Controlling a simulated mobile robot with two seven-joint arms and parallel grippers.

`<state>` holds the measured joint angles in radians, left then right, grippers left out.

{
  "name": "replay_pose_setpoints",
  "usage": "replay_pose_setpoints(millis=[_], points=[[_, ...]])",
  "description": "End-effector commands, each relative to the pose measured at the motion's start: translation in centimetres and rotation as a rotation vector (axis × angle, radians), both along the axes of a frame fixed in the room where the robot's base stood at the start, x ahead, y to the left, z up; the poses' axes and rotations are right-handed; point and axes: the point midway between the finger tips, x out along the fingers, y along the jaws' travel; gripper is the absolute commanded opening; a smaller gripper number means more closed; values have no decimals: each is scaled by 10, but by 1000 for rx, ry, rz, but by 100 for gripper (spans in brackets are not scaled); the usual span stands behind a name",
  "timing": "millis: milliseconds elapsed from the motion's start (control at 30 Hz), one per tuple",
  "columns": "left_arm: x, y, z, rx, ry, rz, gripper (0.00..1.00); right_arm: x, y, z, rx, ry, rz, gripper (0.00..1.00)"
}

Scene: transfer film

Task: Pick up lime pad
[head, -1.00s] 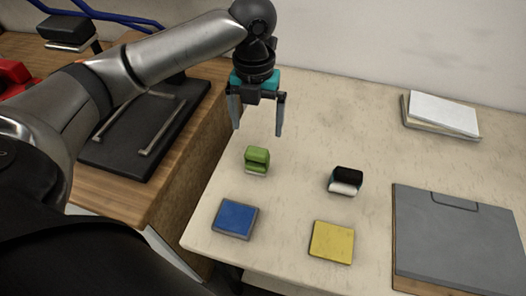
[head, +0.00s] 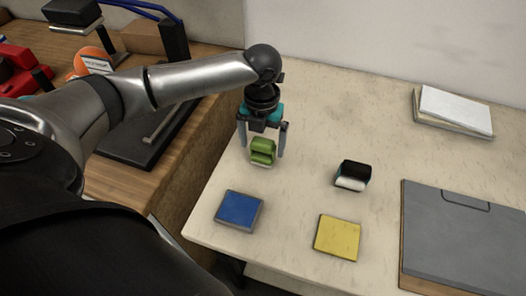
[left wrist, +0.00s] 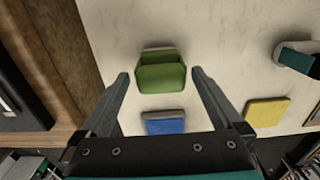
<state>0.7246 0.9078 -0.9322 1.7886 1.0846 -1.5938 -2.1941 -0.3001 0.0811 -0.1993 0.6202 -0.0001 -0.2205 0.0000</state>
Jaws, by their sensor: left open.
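The lime pad (head: 262,151) is a small green block with a pale base, standing on the light table near its left edge. It also shows in the left wrist view (left wrist: 161,76), between and slightly beyond the fingertips. My left gripper (head: 263,152) is open, pointing down, with one finger on each side of the lime pad. In the left wrist view both fingers (left wrist: 159,76) are spread, with gaps to the pad, and nothing is gripped. My right gripper is not in view.
On the table (head: 300,110) are a blue pad (head: 239,210), a yellow pad (head: 338,237), a black-and-white block (head: 352,175), a grey clipboard (head: 465,235) and stacked paper (head: 455,108). A wooden bench (head: 120,190) with a dark press stands at left. Clear table lies behind the lime pad.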

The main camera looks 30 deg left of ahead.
Motion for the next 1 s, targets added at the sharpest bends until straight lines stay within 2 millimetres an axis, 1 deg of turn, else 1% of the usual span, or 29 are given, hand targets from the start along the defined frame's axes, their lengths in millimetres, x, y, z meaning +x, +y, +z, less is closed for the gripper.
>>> replay_pose_setpoints(millis=[33,100,200,433,467,1000], points=[[-1,-2,-11,-1,4,-1,100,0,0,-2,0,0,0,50],[-1,-2,-22,-1,3,0,100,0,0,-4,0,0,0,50],[-1,-1,-33,1,2,-1,100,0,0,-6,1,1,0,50],[-1,-1,-35,1,-1,-1,100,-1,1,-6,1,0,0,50],[-1,-1,-35,1,-1,-1,98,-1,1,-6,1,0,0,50],[-1,-1,-34,1,-1,-1,37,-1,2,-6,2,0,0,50]])
